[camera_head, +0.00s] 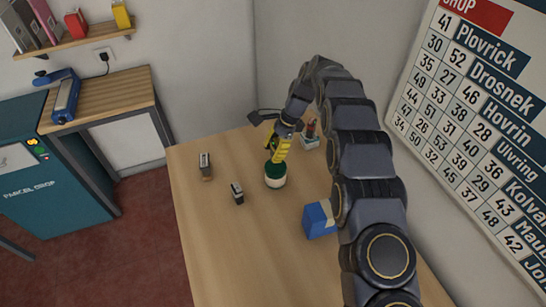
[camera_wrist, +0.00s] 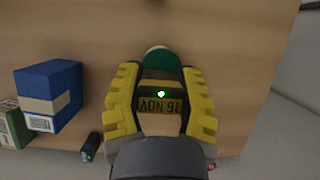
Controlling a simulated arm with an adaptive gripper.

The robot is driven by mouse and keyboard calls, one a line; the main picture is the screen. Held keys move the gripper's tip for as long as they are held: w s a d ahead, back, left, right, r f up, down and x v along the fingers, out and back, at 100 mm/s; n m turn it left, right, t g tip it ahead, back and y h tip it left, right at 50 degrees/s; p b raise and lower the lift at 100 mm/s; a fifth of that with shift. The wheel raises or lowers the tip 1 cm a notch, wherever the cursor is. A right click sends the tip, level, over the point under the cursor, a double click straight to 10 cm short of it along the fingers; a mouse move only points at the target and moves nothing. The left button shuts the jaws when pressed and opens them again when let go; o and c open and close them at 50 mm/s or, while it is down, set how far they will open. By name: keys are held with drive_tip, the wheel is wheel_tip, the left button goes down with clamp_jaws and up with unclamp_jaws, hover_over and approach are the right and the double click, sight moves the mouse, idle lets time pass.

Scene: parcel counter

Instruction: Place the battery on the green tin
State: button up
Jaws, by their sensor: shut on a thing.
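My gripper (camera_head: 279,148) has yellow fingers and is directly over the green tin. In the wrist view its fingers (camera_wrist: 160,104) are shut on a dark block with a small green light, which appears to be the battery (camera_wrist: 160,86). An amber plate reading "16 NOV" upside down shows between the fingers. The green tin (camera_head: 275,177) stands on the table with a pale lower band. Its green edge (camera_wrist: 158,50) shows past the held block. I cannot tell whether the block touches the tin.
Two small dark objects, one (camera_head: 206,166) farther back and one (camera_head: 238,194) nearer, stand left of the tin. A blue box (camera_head: 318,220) is to its right. A small teal-and-white container (camera_head: 309,142) is near the wall. The table's (camera_head: 225,250) left front is clear.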

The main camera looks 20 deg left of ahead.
drive_tip(key=shift+w+a+f, duration=0.1)
drive_tip(key=shift+w+f, duration=0.05)
drive_tip(key=shift+f, duration=0.05)
drive_tip(key=shift+w+f, duration=0.1)
drive_tip(key=shift+f, duration=1.55)
drive_tip(key=shift+f, duration=0.1)
drive_tip(key=o, duration=1)
drive_tip(key=v, duration=1.2)
